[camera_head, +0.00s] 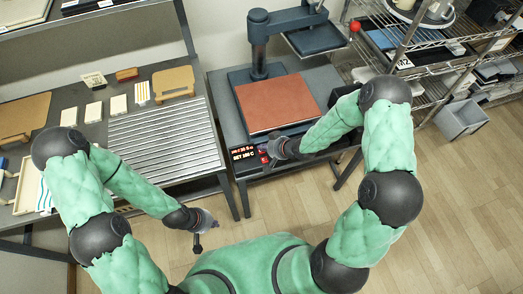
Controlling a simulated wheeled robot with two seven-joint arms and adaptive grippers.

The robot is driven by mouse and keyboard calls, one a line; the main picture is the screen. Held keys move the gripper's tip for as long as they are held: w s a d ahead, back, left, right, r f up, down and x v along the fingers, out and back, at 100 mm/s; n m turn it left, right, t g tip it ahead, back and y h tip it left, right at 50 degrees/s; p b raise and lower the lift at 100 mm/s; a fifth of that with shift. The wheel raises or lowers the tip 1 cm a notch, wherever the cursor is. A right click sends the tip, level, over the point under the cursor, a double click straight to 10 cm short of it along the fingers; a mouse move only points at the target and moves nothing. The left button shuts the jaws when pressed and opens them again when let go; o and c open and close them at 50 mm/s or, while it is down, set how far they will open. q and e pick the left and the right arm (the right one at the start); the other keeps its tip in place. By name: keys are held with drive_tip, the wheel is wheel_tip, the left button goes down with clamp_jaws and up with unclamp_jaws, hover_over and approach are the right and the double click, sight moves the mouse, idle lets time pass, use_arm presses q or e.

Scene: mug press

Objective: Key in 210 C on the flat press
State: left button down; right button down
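The flat press (277,103) stands on a small dark table at the top centre. Its reddish-brown lower bed is bare, and its upper plate (316,38) is swung aside at the back. The control panel (244,154) is on its front left edge, with a lit display; a "SET" line in C shows, but its digits are too small to read surely. My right gripper (266,156) is at the panel's right end, over its keys; contact cannot be told. My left gripper (200,240) hangs over the floor in front of the left bench, with nothing visible in it.
The left bench holds a slatted grey surface (165,140), a wooden block (173,84), several pale pads and a tray (30,188). A red knob (355,27) sticks out beside the upper plate. Wire shelves and a grey bin (461,119) stand right. The floor at right is clear.

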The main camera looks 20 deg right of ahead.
drive_tip(key=shift+f, duration=0.4)
idle(0.3)
drive_tip(key=shift+r, duration=0.15)
drive_tip(key=shift+r+p, duration=0.65)
drive_tip(key=shift+r, duration=0.1)
wheel_tip(320, 180, up, 5)
drive_tip(key=p, duration=0.4)
drive_tip(key=shift+p, duration=0.3)
drive_tip(key=shift+a, duration=0.1)
idle(2.7)
